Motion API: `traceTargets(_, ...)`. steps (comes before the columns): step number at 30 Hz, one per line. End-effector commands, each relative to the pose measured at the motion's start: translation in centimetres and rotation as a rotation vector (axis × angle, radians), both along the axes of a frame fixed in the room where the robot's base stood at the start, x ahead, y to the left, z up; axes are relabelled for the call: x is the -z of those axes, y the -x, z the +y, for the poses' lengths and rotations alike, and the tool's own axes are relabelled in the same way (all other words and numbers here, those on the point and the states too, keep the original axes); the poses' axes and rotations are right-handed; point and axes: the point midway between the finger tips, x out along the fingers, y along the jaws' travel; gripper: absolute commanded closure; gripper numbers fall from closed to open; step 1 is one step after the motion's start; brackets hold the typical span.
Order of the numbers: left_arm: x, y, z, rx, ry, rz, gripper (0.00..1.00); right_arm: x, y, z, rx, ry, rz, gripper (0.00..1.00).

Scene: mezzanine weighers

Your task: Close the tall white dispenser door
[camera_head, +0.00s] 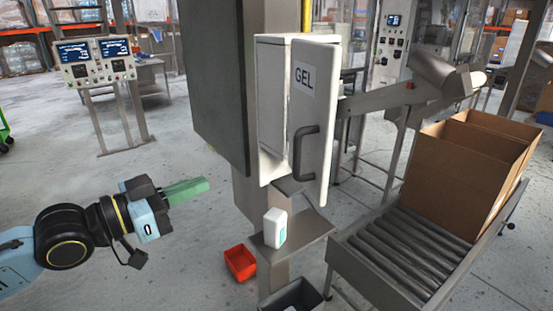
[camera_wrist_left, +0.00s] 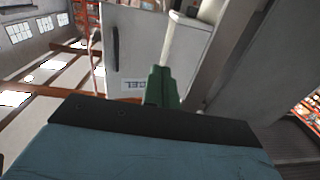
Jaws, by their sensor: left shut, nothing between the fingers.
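The tall white dispenser (camera_head: 273,100) is mounted on a grey column. Its door (camera_head: 318,110), with a GEL label and a dark handle (camera_head: 304,152), stands open at the right side of the cabinet. My left gripper (camera_head: 189,190) has green fingers, is shut and empty, and is to the left of the dispenser, apart from it. In the left wrist view the shut green fingers (camera_wrist_left: 161,88) show in front of the door (camera_wrist_left: 140,45), with its handle (camera_wrist_left: 115,48) beyond them. My right gripper is not in view.
A dark grey panel (camera_head: 212,75) hangs left of the dispenser. Below are a shelf (camera_head: 300,233) with a white bottle (camera_head: 274,227), a red bin (camera_head: 240,262) and a grey bin (camera_head: 293,297). A roller conveyor (camera_head: 385,262) with a cardboard box (camera_head: 450,180) stands at right.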

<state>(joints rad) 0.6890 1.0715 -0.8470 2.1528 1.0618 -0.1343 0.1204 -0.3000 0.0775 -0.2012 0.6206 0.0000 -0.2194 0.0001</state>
Motion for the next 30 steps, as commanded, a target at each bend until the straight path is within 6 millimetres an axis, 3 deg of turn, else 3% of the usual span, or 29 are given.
traceTargets(1,-1.7,2.0,-0.7,0.045,0.0,-0.004,1.0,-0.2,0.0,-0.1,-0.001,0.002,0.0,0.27)
traceTargets(3,-3.0,4.0,-1.4,0.09,0.004,0.002,1.0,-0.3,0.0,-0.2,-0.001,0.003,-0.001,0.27)
traceTargets(9,-4.3,6.6,-2.5,0.146,0.013,0.017,1.0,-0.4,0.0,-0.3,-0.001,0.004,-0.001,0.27)
traceTargets(17,-4.4,5.6,-4.4,0.151,0.017,0.016,1.0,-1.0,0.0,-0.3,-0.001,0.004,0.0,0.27)
traceTargets(30,-4.5,2.2,-10.0,0.148,0.016,0.015,1.0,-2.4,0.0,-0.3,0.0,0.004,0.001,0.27)
